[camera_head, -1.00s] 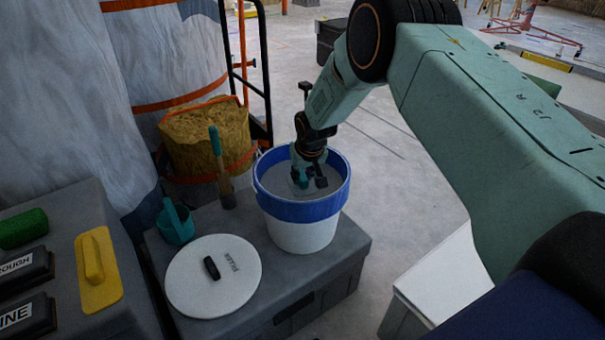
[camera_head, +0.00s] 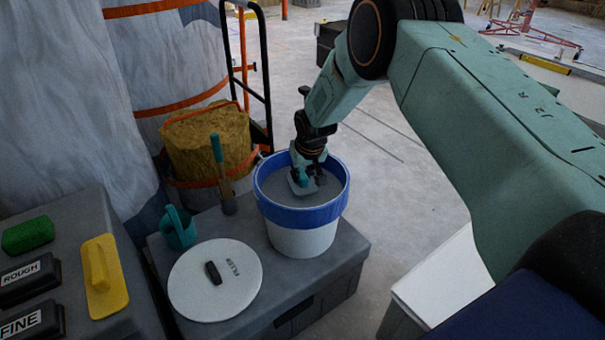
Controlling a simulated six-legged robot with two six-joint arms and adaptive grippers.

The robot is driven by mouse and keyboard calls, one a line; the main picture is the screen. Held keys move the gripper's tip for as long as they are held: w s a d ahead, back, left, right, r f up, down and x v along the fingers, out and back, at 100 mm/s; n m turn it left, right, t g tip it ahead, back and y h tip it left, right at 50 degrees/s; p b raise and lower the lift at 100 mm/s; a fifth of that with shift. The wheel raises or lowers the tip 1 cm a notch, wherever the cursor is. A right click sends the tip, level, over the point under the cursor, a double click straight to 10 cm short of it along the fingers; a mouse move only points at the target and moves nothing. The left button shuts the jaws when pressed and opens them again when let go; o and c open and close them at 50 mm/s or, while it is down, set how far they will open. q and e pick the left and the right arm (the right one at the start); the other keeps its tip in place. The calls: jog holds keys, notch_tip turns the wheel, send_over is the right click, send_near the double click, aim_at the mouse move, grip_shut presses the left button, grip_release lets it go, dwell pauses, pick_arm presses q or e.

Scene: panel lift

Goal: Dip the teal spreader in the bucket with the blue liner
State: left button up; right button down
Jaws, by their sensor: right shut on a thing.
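The white bucket with the blue liner (camera_head: 303,217) stands on a grey case, and grey filler (camera_head: 318,193) shows inside it. My right gripper (camera_head: 308,170) reaches down into the bucket's mouth from above. It is shut on the teal spreader (camera_head: 300,183), whose teal part shows just under the jaws, inside the rim. The spreader's lower edge is at the grey filler; I cannot tell how deep it sits. My left gripper is not in view.
A white round lid (camera_head: 214,279) lies on the grey case (camera_head: 330,262), left of the bucket. A yellow float (camera_head: 104,275) lies far left. Open floor lies right of the bucket.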

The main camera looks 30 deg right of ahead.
jog(key=shift+r+p, duration=3.45)
jog(key=shift+r, duration=0.65)
jog(key=shift+f, duration=0.1)
